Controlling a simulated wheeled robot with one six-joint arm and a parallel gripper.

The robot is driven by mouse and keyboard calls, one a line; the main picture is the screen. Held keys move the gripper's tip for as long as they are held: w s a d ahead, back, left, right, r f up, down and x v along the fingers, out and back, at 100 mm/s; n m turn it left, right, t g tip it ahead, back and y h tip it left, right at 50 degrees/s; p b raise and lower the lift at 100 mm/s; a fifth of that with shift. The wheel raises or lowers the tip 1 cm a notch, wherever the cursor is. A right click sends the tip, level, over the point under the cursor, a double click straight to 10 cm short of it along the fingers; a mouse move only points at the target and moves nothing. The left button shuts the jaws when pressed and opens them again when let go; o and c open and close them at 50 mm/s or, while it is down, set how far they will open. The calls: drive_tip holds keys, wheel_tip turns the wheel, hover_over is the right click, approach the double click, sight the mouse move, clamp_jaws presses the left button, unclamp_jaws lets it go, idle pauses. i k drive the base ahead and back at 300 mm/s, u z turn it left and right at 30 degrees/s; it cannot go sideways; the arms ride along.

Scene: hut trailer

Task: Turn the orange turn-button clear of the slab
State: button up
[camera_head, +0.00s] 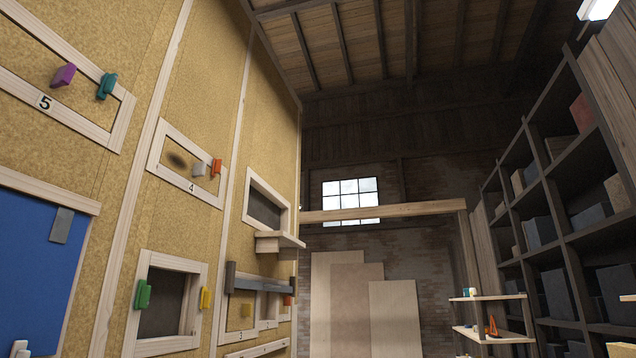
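An orange turn-button (216,168) sits on the right side of the small wooden frame (160,150) marked 4, on the left wall. It looks upright; I cannot tell whether it overlaps the slab. The tan slab (182,174) inside that frame has a dark round spot and a grey knob (198,170) close to the orange button. A second small orange piece (288,300) shows lower down, at the opening farther along the wall. My gripper is not recognisable in this view.
Frame 5 (128,118) holds purple and teal pieces. Below are a blue panel (35,265) and a dark opening (165,300) with green (143,295) and yellow (205,298) buttons. A ledge (280,242) juts from the wall. Shelves (560,215) stand right. A pale piece (20,348) shows bottom left, unidentified.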

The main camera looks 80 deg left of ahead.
sight(217, 165)
drive_tip(key=u, duration=3)
